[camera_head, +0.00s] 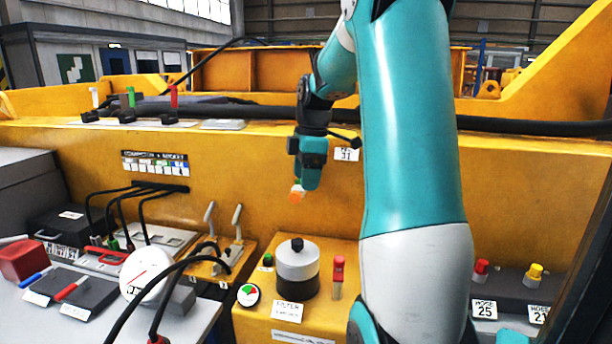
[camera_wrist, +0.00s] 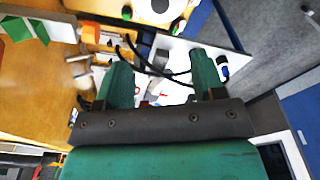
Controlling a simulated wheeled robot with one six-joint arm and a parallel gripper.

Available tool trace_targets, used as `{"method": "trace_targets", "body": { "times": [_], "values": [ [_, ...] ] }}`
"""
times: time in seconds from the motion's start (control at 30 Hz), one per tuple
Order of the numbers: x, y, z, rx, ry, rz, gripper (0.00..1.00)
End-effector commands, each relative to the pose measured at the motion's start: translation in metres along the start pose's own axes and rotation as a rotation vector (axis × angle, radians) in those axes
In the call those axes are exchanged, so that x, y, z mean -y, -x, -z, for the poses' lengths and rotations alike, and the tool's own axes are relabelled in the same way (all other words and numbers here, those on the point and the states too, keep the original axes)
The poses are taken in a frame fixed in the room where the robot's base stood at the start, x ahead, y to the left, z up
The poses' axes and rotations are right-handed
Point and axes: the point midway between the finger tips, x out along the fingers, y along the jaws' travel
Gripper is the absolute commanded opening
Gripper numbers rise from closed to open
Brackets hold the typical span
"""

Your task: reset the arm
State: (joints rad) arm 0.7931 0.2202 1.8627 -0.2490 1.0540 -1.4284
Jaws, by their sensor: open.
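My gripper (camera_head: 298,190) hangs pointing down from my teal arm, in front of the yellow machine's (camera_head: 240,160) front face. It is above the grey-and-black filter canister (camera_head: 297,262) and apart from it. In the wrist view my gripper (camera_wrist: 162,68) shows two teal fingers spread apart. Only background shows between them, so it is open and seems empty. My large teal and white arm link crosses the right of centre in the head view and hides part of the machine behind it.
Two levers (camera_head: 236,220), a red-topped post (camera_head: 338,275) and a round gauge (camera_head: 146,273) stand below. Black hoses cross the left bench (camera_head: 190,328). Red and yellow caps (camera_head: 535,273) sit at the lower right. Open air surrounds the gripper on its left.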

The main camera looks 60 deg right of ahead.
Motion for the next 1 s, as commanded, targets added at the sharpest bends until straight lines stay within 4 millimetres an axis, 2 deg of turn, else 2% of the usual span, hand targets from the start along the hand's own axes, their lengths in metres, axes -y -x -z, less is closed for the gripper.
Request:
{"method": "trace_targets", "body": {
  "times": [0.37,0.47,0.57,0.67,0.7,0.77,0.8,0.87,0.9,1.0],
  "values": [
    [0.001,-0.001,0.001,0.0,0.0,0.0,0.63],
    [0.007,-0.002,0.018,-0.006,0.001,0.0,0.63],
    [0.03,-0.005,0.06,-0.022,-0.01,0.003,0.63],
    [0.074,-0.012,0.118,-0.052,-0.032,0.016,0.63],
    [0.098,-0.015,0.14,-0.066,-0.045,0.027,0.63],
    [0.137,-0.02,0.169,-0.087,-0.067,0.047,0.63],
    [0.165,-0.023,0.184,-0.1,-0.085,0.064,0.63],
    [0.208,-0.028,0.202,-0.117,-0.11,0.095,0.63],
    [0.236,-0.031,0.209,-0.125,-0.128,0.117,0.63],
    [0.296,-0.038,0.216,-0.134,-0.172,0.173,0.63]
  ]
}}
